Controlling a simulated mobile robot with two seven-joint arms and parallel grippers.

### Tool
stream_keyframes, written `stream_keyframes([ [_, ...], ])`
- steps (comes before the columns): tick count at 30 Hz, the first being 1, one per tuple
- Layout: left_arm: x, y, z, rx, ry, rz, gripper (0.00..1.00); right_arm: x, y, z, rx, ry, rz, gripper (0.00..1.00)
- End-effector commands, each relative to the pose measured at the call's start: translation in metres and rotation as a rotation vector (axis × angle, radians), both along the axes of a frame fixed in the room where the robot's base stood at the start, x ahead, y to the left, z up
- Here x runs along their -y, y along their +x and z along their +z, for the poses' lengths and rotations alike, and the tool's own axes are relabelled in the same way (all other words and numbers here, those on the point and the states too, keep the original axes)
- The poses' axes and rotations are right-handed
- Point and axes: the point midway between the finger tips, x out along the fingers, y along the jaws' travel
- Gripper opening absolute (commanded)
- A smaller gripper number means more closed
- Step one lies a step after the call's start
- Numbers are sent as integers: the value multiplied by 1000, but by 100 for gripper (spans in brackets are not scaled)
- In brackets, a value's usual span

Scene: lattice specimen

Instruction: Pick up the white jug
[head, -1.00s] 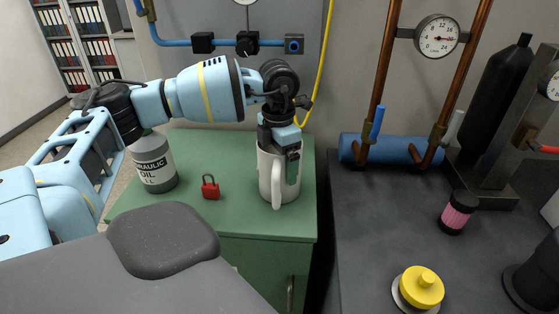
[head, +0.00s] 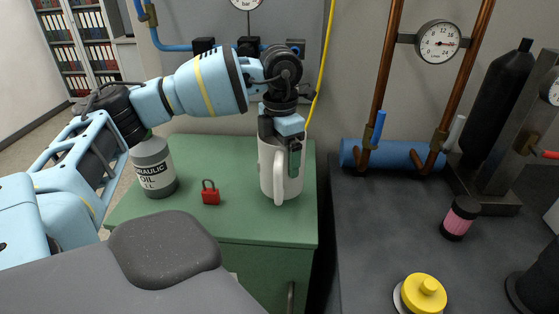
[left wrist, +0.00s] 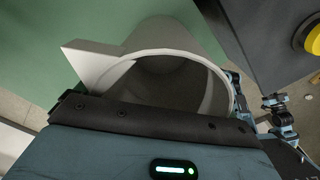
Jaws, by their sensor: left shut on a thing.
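The white jug (head: 268,178) is upright over the right part of the green cabinet top, with its handle towards me. My left gripper (head: 288,150) reaches down from above and is shut on the jug's wall at the rim. One finger shows outside the wall; the other is hidden. In the left wrist view the jug's open mouth and pale rim (left wrist: 165,52) lie against the dark gripper edge (left wrist: 150,115), its handle to the left. Whether the jug's base is clear of the cabinet is hard to tell. My right gripper is not in view.
On the green cabinet (head: 235,222) stand a red padlock (head: 210,193) and a hydraulic oil bottle (head: 152,170), left of the jug. A yellow hose (head: 321,80) hangs behind. A dark bench to the right holds a blue cylinder (head: 390,153) and a yellow knob (head: 425,294).

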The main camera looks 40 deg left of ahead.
Motion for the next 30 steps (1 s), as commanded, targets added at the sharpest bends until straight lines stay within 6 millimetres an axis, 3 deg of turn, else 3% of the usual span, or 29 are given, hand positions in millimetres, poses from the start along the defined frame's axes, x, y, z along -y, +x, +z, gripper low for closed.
stream_keyframes([
  [3, 27, -12, -1, -7, 0, -13, 66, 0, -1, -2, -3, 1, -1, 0],
  [15, 105, -48, 7, -6, 1, -11, 66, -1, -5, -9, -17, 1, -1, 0],
  [21, 128, -58, 10, -6, 1, -8, 66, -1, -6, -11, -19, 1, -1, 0],
  [30, 138, -64, 11, -6, 1, -4, 66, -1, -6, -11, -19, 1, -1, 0],
])
